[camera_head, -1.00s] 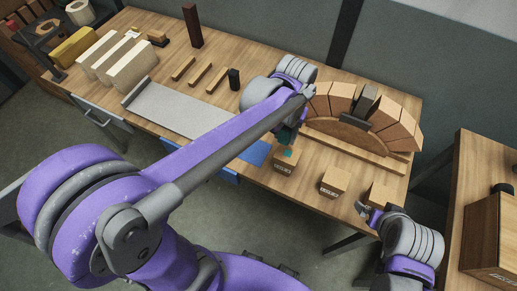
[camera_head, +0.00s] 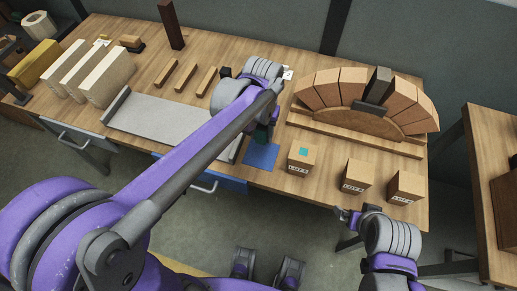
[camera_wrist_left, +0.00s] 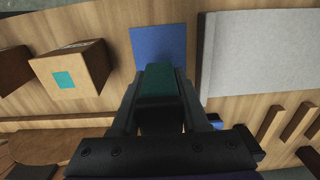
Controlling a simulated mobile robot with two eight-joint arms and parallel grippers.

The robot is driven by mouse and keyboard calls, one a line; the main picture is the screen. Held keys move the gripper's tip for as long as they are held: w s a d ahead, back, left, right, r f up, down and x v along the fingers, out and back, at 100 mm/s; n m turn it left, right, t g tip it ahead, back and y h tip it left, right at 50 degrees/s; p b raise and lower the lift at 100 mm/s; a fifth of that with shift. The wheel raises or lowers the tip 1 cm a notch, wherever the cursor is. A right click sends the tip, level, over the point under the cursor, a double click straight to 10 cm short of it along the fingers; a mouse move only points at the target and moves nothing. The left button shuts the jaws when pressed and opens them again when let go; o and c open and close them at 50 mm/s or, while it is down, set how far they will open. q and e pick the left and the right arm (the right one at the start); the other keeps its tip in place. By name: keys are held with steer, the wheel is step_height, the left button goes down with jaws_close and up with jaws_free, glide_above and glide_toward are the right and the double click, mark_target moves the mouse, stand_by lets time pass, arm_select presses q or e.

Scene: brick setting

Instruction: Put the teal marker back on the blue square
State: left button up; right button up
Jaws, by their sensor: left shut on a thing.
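My left gripper (camera_head: 262,138) is shut on the dark teal marker (camera_wrist_left: 160,88), a small block between its two fingers. The gripper is just behind the blue square (camera_head: 261,156) in the head view, and the marker is mostly hidden there by the wrist. In the left wrist view the marker overlaps the lower edge of the blue square (camera_wrist_left: 160,42). I cannot tell its exact height above the table. My right gripper (camera_head: 347,216) is near the table's front edge, small and hard to read.
A wooden box with a teal patch (camera_head: 301,157) stands right of the blue square. Two more boxes (camera_head: 355,176) (camera_head: 405,187) are further right. A brick arch (camera_head: 365,105) stands behind them. A grey slab (camera_head: 168,124) lies to the left.

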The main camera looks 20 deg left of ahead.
arm_select(q)
steer(key=shift+f+b, duration=0.3)
steer(key=shift+f, duration=3.3)
steer(key=shift+f, duration=0.2)
steer(key=o, duration=1.1)
steer(key=shift+c, duration=0.2)
